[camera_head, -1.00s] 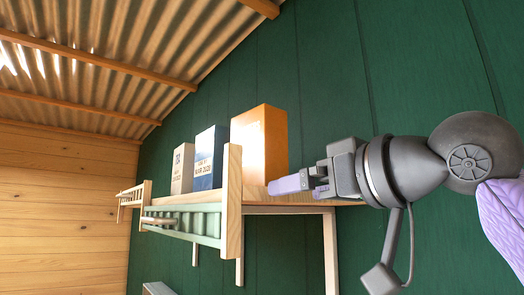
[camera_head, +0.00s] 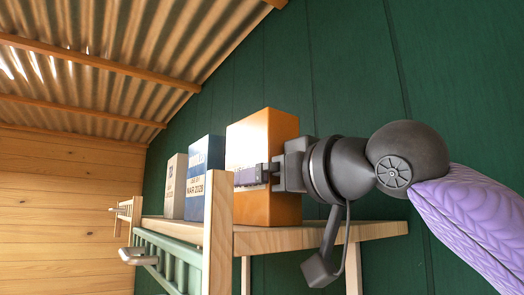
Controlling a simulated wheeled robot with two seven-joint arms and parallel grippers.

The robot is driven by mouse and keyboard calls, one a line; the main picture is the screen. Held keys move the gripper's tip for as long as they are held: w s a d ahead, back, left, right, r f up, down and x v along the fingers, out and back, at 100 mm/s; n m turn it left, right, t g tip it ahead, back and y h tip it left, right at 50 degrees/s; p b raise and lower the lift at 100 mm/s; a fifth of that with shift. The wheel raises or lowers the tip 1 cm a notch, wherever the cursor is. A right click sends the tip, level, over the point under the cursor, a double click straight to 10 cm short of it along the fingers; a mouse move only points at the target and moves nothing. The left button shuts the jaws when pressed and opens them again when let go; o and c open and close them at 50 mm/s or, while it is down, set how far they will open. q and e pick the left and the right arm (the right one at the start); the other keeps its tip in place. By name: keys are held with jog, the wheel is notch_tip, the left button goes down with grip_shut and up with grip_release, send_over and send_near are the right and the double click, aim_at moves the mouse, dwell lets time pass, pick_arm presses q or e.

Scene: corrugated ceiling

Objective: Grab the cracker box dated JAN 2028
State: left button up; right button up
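Three upright boxes stand in a row on a wooden shelf (camera_head: 370,231). The nearest is a large orange box (camera_head: 273,130); print on its front face is mostly hidden by my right gripper. A blue box (camera_head: 205,155) behind it reads "MAR 2028". A smaller beige box (camera_head: 176,170) stands farthest; its print is too small to read surely. My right gripper (camera_head: 248,176), with purple fingers, points left in front of the orange box. Contact and finger gap cannot be told. My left gripper is not in view.
A light wooden post (camera_head: 218,240) and a green slatted rail (camera_head: 170,262) border the shelf's left side. A dark green wall (camera_head: 350,120) stands behind. The shelf right of the orange box is bare.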

jog(key=shift+w+a, duration=0.3)
jog(key=shift+w, duration=0.05)
jog(key=shift+s, duration=0.2)
jog(key=shift+c, duration=1)
grip_shut()
